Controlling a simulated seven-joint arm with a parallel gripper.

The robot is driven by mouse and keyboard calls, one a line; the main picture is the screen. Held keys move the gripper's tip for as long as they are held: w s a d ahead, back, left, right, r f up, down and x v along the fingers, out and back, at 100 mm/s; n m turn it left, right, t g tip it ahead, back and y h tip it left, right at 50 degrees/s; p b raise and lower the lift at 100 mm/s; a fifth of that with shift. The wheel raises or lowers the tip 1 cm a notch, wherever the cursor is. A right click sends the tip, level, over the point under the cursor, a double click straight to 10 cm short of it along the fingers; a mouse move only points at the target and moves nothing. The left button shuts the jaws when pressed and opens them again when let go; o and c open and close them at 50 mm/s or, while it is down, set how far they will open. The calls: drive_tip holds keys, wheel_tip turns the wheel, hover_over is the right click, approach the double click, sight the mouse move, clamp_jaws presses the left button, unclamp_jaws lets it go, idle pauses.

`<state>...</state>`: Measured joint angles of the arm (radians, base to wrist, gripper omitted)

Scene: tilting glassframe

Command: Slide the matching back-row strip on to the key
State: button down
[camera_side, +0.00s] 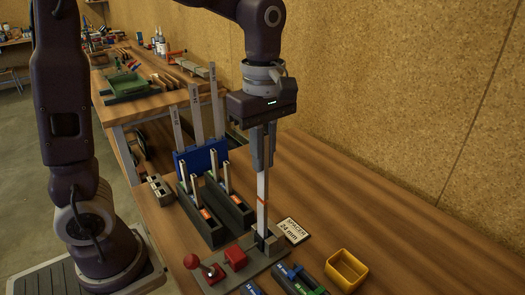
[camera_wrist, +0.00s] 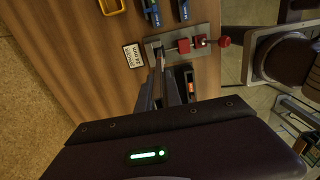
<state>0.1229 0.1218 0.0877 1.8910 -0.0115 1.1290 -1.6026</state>
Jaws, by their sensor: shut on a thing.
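The strip stands upright. Its lower end meets a dark slotted block, which I take for the key (camera_side: 268,243), on a grey base plate (camera_side: 247,266); I cannot tell how far down it sits. In the wrist view my gripper (camera_wrist: 160,72) reaches toward the same plate (camera_wrist: 207,36). Several tall metal strips stand in a blue back-row rack (camera_side: 190,162). A card (camera_side: 292,231) beside the block reads "SPACER 24 mm".
A red block (camera_side: 235,257) and a red-knobbed lever (camera_side: 192,261) are on the plate. Two dark holders with short posts (camera_side: 203,222) stand behind it. A yellow bin (camera_side: 346,269) and blue and green pieces (camera_side: 298,279) lie in front.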

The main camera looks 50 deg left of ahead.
drive_tip(key=shift+f, duration=0.35)
drive_tip(key=c, duration=1.4)
unclamp_jaws()
drive_tip(key=shift+c, duration=0.2)
drive_tip(key=shift+r, duration=0.1)
wheel_tip(320, 180, up, 7)
